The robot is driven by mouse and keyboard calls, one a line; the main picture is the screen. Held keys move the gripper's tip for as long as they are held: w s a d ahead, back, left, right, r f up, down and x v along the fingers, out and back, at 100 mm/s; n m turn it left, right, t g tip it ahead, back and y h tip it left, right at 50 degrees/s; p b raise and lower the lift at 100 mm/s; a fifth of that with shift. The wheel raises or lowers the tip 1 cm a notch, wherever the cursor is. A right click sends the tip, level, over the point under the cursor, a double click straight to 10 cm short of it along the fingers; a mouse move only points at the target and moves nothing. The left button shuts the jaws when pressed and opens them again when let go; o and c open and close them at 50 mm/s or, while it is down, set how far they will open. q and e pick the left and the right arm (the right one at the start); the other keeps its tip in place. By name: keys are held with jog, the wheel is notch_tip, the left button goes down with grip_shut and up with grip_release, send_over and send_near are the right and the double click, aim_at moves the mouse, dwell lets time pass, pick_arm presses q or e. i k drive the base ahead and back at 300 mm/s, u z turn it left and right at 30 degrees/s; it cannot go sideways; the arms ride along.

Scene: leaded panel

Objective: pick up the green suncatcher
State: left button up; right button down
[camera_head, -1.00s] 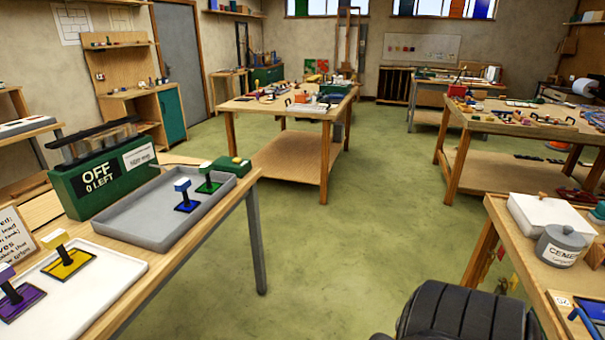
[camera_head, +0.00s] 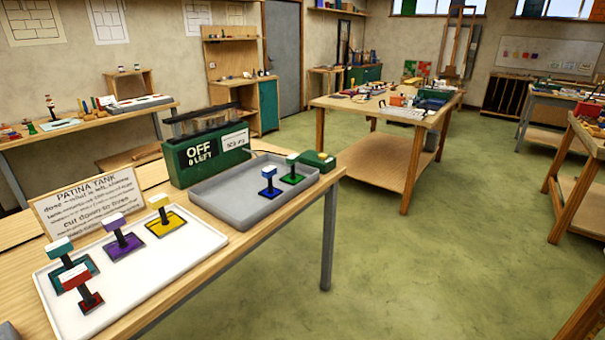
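The green suncatcher (camera_head: 292,177) stands upright in the grey tray (camera_head: 237,215) on the bench at the left. It has a flat green base, a dark stem and a whitish-green block on top. A blue suncatcher (camera_head: 270,191) stands just left of it in the same tray. A teal one (camera_head: 60,248), a red one (camera_head: 77,279), a purple one (camera_head: 119,233) and a yellow one (camera_head: 164,217) stand on the white tray (camera_head: 134,297) nearer to me. Neither of my grippers is in view.
A green tank box (camera_head: 205,156) reading "OFF 0 LEFT" stands behind the grey tray, with a small green box (camera_head: 318,160) at the tray's far right corner. A "PATINA TANK" sign (camera_head: 92,203) stands at the left. Open green floor (camera_head: 400,270) lies right of the bench.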

aim_at(292, 179)
jog(key=u, duration=0.05)
jog(key=i, duration=1.35)
jog(key=u, duration=0.65)
